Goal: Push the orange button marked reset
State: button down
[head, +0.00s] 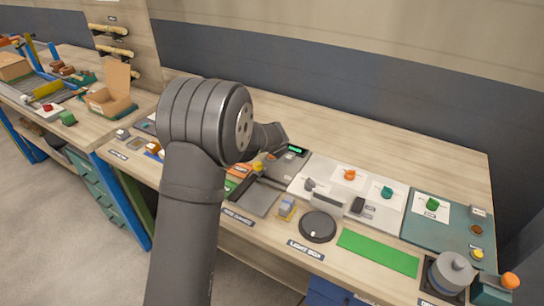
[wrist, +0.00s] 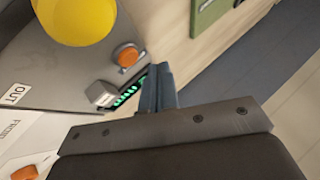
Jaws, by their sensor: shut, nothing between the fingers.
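An orange round button (wrist: 127,55) sits on a grey panel in the wrist view, beside a green-lit display (wrist: 127,97); no reset marking on it is readable. In the head view a small orange spot (head: 271,156), apparently this button, shows beside the display (head: 296,150). My gripper (wrist: 157,72) is shut and empty, its fingertips just right of the button in the wrist view. I cannot tell the height of the gap. In the head view the fingers are hidden behind my arm.
A large yellow dome (wrist: 85,18) and a grey block (wrist: 103,94) stand close to the button. Another orange knob (wrist: 25,172) is at the lower left. In the head view a white board (head: 325,182) with coloured knobs lies to the right; the wooden bench (head: 400,155) behind is clear.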

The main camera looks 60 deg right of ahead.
jog(key=shift+f, duration=0.15)
jog(key=shift+f, duration=0.25)
jog(key=shift+f, duration=0.6)
dwell(0.7)
jog(key=shift+r, duration=0.15)
dwell(0.4)
jog(key=shift+r, duration=0.85)
jog(key=shift+r, duration=2.55)
